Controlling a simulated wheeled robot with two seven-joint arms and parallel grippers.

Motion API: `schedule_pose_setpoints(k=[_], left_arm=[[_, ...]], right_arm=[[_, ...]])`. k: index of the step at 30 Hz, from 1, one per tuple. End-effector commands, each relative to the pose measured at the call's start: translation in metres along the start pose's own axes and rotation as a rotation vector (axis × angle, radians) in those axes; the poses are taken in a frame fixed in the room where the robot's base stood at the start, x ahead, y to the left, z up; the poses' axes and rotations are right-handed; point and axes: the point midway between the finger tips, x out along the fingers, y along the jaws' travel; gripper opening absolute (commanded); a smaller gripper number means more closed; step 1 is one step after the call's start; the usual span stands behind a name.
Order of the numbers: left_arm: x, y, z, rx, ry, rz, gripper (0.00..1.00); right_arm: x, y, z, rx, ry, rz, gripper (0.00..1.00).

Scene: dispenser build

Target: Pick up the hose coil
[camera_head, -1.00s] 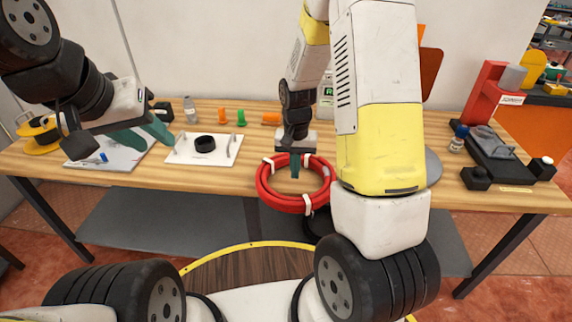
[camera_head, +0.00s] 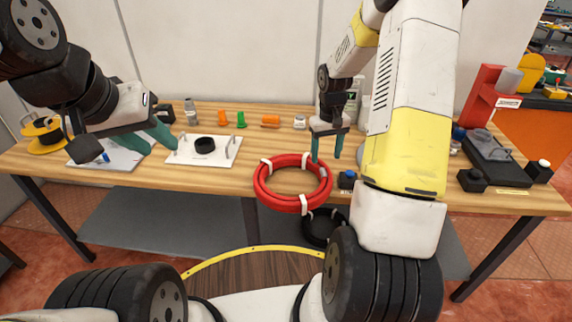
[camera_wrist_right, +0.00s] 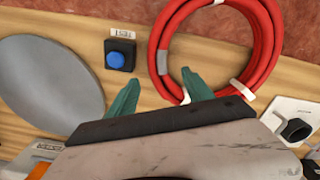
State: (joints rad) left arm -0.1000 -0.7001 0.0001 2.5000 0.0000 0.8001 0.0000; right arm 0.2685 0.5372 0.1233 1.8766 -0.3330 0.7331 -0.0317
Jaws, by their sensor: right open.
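The hose coil (camera_head: 264,187) is a red ring with white ties. It lies at the front edge of the table and juts past it. In the right wrist view the coil (camera_wrist_right: 268,42) fills the top right, with a grey sleeve on its near side. My right gripper (camera_head: 326,152) is open and empty, pointing down just behind and right of the coil; in its wrist view part of the ring shows between the fingertips (camera_wrist_right: 160,95). Whether it touches is unclear. My left gripper (camera_head: 160,147) is open and empty over the table's left part.
A blue push button (camera_head: 347,179) sits right of the coil, near a grey disc (camera_wrist_right: 48,85). Orange and green parts (camera_head: 241,119) stand behind. A black coil (camera_head: 320,228) is below the table edge.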

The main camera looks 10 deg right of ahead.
Motion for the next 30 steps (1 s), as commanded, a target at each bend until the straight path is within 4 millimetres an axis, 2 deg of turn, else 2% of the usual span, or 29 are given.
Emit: schedule_pose_setpoints(k=[13,17,23,30], left_arm=[[0.0,0.0,0.0,0.0,0.0,0.0,0.36],[0.0,0.0,0.0,0.0,0.0,0.0,0.36],[0.0,0.0,0.0,0.0,0.0,0.0,0.36],[0.0,0.0,0.0,0.0,0.0,0.0,0.36]], right_arm=[[0.06,0.003,-0.008,0.003,-0.002,0.0,0.6],[0.067,0.003,-0.008,0.003,0.001,0.001,0.6],[0.067,0.003,-0.008,0.003,0.001,0.001,0.6],[0.067,0.003,-0.008,0.003,0.001,0.001,0.15]])
